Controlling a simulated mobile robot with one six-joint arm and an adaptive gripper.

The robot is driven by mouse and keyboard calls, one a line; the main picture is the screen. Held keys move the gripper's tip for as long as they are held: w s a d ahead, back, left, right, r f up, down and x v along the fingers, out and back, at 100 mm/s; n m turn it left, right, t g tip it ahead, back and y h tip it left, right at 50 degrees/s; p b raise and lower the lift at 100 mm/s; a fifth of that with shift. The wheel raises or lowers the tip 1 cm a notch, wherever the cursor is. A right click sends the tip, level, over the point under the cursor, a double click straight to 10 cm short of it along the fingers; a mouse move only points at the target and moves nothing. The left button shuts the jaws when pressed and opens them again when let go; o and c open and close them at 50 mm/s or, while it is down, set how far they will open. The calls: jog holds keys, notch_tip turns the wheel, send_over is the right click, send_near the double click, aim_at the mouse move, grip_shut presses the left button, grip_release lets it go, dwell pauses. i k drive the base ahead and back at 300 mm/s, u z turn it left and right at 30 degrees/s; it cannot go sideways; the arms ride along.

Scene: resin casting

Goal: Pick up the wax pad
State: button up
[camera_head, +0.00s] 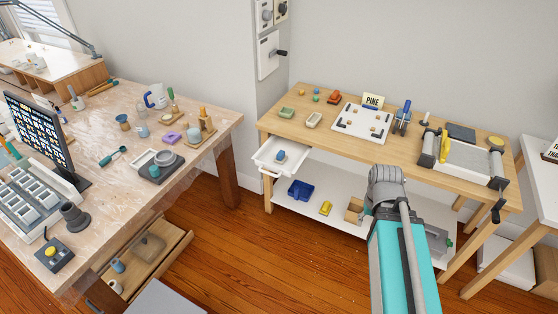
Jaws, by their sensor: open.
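I cannot tell for certain which thing is the wax pad. A round yellow disc (495,141) lies at the back right of the right-hand wooden bench (325,150), behind a roller device. A flat purple piece (172,138) lies on the left table (125,185). Either could be the pad at this size. My arm rises from the bottom of the picture, in front of the right bench, and its grey joint is near the bench's front edge. My gripper does not show.
A white drawer (274,160) stands open at the right bench's left end. A lower drawer (165,240) stands open under the left table. The roller device (464,158) fills the bench's right part. A white board (348,127) lies mid-bench. Wooden floor (235,240) is clear between them.

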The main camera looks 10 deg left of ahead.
aim_at(281, 157)
jog(key=k, duration=0.55)
jog(key=u, duration=0.4)
jog(key=i, duration=1.35)
jog(key=u, duration=0.2)
